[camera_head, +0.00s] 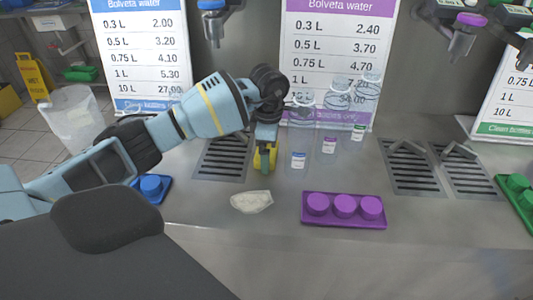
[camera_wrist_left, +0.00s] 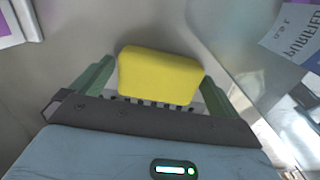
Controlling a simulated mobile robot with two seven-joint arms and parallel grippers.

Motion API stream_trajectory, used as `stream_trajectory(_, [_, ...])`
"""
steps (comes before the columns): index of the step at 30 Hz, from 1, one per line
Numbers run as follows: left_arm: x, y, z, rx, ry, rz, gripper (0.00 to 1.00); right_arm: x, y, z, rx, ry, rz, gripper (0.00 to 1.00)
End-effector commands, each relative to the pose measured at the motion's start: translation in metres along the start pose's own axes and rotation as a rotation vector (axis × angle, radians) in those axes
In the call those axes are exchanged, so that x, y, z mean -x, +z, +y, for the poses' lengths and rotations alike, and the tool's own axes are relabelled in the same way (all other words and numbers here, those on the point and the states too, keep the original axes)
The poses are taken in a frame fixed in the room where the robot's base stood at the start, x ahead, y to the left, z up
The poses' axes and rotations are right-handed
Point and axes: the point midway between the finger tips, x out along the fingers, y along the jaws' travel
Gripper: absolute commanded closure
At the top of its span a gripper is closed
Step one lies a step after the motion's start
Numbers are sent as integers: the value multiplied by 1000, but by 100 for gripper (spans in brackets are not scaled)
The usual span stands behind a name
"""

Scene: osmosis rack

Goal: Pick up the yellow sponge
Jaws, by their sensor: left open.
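The yellow sponge (camera_head: 258,161) is on the steel counter by the drain grate, partly hidden behind my left gripper (camera_head: 265,150) in the head view. In the left wrist view the sponge (camera_wrist_left: 160,75) is a yellow block between the two green fingers of my left gripper (camera_wrist_left: 155,85). The fingers are open, one on each side of the sponge. I cannot tell whether either finger touches it. My right gripper is not in view.
Clear bottles (camera_head: 301,125) stand just right of my left gripper. A purple tray (camera_head: 345,221) with three purple caps and a crumpled pale cloth (camera_head: 251,202) lie in front. A blue tray (camera_head: 163,195) is at left. Price boards (camera_head: 340,25) stand behind.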

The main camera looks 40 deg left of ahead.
Motion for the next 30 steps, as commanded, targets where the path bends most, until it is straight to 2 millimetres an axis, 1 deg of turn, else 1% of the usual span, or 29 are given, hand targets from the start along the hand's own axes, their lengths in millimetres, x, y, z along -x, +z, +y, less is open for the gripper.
stream_trajectory(5, [0, 0, 0, 0, 1, -1, 0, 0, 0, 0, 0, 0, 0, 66])
stream_trajectory(13, [0, 0, 0, -1, 1, -1, 34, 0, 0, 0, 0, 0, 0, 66])
stream_trajectory(14, [0, 0, 0, -1, 1, -1, 35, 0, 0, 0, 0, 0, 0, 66])
stream_trajectory(20, [1, 0, 0, -1, 1, -1, 36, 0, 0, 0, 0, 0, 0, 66])
stream_trajectory(23, [7, 0, 0, -1, 2, -2, 36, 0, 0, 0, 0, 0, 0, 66])
stream_trajectory(26, [20, 1, 1, -1, 4, -3, 36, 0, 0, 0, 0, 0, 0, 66])
stream_trajectory(30, [46, 0, 1, -1, 5, -3, 36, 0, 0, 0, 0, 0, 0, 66])
